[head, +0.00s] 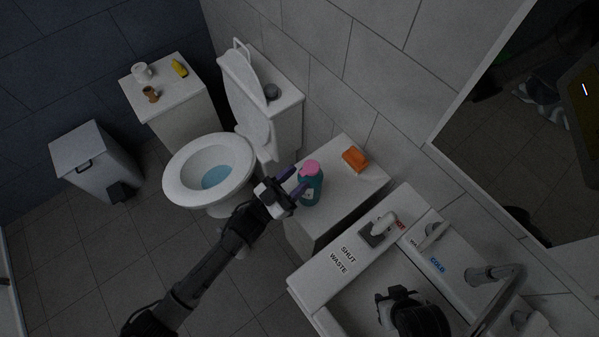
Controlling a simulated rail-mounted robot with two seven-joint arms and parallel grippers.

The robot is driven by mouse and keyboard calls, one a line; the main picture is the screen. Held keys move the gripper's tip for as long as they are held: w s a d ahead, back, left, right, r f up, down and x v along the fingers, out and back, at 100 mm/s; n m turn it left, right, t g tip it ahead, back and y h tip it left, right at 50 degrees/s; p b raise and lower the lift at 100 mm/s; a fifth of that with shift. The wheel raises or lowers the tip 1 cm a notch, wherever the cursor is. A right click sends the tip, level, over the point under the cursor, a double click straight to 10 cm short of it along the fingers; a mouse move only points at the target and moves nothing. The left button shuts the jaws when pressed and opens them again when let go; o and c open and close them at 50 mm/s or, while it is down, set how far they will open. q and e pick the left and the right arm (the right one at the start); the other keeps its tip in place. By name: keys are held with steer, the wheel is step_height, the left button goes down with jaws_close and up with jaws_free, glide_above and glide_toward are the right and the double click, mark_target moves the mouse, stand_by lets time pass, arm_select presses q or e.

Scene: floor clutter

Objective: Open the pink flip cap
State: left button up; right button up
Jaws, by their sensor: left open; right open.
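A teal bottle (312,188) with a pink flip cap (310,168) stands upright on a white cabinet. The cap looks closed. My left gripper (294,180) has purple fingers and is open. It is just left of the bottle, at about the height of the cap and upper body in the picture. I cannot tell whether a finger touches the bottle. My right gripper (388,304) is open, low in the picture over the sink area, well away from the bottle. Its fingers are hard to make out.
An orange box (355,159) lies on the cabinet top (345,185), right of the bottle. The toilet (180,185) is to the left, with its lid up. The sink (318,285) with faucets is at the lower right. A tiled wall is behind.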

arm_select(q)
steer(key=shift+x, duration=0.85)
steer(key=shift+c, duration=0.2)
